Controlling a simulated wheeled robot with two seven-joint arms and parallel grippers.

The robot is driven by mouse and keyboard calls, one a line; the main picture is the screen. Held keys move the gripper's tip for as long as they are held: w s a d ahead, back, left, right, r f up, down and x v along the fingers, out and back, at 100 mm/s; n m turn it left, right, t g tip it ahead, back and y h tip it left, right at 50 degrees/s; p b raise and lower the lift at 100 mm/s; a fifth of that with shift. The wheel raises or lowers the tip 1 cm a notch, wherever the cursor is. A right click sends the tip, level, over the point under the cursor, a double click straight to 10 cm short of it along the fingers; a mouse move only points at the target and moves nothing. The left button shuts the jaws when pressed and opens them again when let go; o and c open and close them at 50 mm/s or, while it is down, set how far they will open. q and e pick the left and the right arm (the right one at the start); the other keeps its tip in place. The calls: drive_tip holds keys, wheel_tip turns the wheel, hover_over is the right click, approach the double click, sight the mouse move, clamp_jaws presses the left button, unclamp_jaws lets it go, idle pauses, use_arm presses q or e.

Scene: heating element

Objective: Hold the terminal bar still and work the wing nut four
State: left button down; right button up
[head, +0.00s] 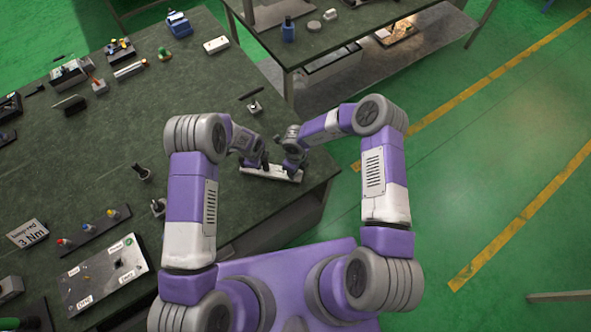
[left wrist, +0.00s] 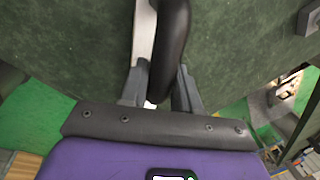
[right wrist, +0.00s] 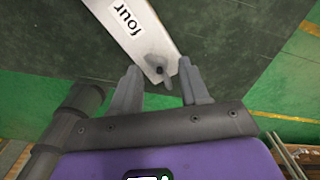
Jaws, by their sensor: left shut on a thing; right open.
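The terminal bar (head: 271,174) is a pale flat strip near the table's front right edge. Its white end with the label "four" and the grey wing nut four (right wrist: 160,68) show in the right wrist view. My left gripper (left wrist: 158,88) is shut on the terminal bar, around a thick dark handle-like part (left wrist: 172,45); the pale strip shows beside it. My right gripper (right wrist: 160,84) is open, its fingertips on either side of the wing nut with gaps visible. In the head view, my left gripper (head: 253,162) and right gripper (head: 292,166) partly hide the bar.
A small block with a dark rod (head: 254,106) stands behind the bar. To the left are a labelled panel (head: 104,275), a rack with coloured tops (head: 88,230) and a "3 Nm" card (head: 28,234). The table's right edge is close to my right gripper. The table's middle is mostly clear.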

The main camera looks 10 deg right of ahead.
drive_tip(key=shift+f, duration=0.35)
drive_tip(key=shift+c, duration=0.3)
clamp_jaws()
